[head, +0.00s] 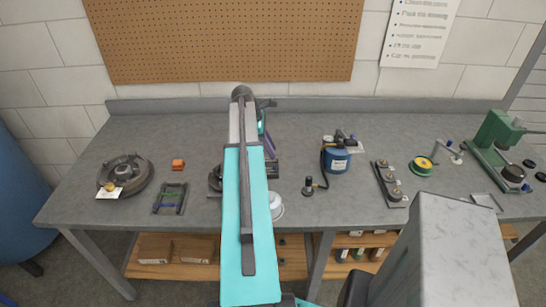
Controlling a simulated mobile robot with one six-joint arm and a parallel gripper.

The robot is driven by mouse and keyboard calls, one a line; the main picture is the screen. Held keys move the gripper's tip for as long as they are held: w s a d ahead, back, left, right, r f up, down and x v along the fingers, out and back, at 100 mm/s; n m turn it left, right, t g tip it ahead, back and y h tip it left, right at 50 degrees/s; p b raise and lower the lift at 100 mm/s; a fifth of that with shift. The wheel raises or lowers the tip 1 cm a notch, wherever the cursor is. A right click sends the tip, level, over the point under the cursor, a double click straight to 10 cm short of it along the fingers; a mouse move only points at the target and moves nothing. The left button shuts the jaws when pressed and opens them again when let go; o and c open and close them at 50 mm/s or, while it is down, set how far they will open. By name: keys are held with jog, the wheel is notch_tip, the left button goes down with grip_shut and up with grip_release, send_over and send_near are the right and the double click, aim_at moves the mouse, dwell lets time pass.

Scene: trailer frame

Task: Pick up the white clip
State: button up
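I cannot make out a white clip for sure in the head view. A small white rounded thing (277,207) shows at the table's front edge, partly hidden behind my arm; I cannot tell what it is. My raised arm runs up the middle of the picture and covers part of the table. My gripper's fingers do not show clearly; they seem hidden behind my own arm link.
The grey workbench (310,122) holds a round dark part (127,176), an orange block (178,165), a small rack (170,198), a blue canister (336,159), a dark tray (389,184), a yellow spool (423,165) and a green machine (497,135). The back middle is clear.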

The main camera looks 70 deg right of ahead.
jog(key=shift+p+x, duration=0.45)
jog(key=shift+x, duration=1.05)
grip_shut()
